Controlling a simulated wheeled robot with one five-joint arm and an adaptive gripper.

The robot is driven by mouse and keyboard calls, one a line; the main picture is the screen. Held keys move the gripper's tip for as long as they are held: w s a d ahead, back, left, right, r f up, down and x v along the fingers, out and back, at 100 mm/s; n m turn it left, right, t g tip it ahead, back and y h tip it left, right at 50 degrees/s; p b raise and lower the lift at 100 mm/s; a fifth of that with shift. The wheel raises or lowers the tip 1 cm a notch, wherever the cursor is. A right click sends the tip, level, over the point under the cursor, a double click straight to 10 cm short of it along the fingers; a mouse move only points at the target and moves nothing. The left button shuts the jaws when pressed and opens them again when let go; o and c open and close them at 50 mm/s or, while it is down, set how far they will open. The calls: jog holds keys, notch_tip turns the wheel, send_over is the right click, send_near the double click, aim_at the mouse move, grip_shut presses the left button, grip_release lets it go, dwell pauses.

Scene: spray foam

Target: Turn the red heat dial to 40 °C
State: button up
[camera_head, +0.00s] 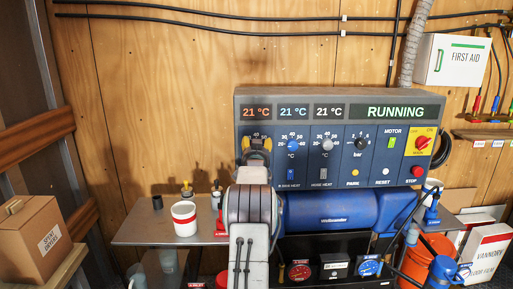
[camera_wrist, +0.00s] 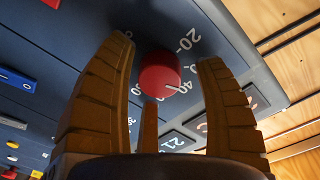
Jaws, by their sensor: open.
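The red heat dial (camera_wrist: 160,73) shows in the wrist view between my gripper's spread fingers. My gripper (camera_wrist: 166,54) is open, with one finger on each side of the dial, and a gap shows on each side. Scale numbers, including 20 and 40, stand to the dial's right. In the head view my gripper (camera_head: 257,145) is at the panel's left end and hides the red dial. The red-digit display (camera_head: 257,112) above it reads 21 °C.
The control panel (camera_head: 340,185) also bears a blue dial (camera_head: 293,145), a grey dial (camera_head: 327,145), a bar dial (camera_head: 362,144) and a red stop button (camera_head: 417,171). A white mug (camera_head: 185,218) stands on the shelf at the left. A cardboard box (camera_head: 33,240) is further left.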

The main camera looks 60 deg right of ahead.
jog(key=shift+c, duration=0.2)
jog(key=shift+r, duration=0.1)
jog(key=c, duration=1.2)
jog(key=shift+r+m+b, duration=0.1)
jog(key=shift+m+b, duration=1.75)
jog(key=shift+m, duration=0.35)
jog(key=o, duration=1.2)
jog(key=shift+o, duration=0.2)
jog(key=shift+s+a, duration=0.1)
jog(key=shift+a, duration=0.05)
jog(key=v, duration=1.1)
jog(key=shift+a, duration=0.3)
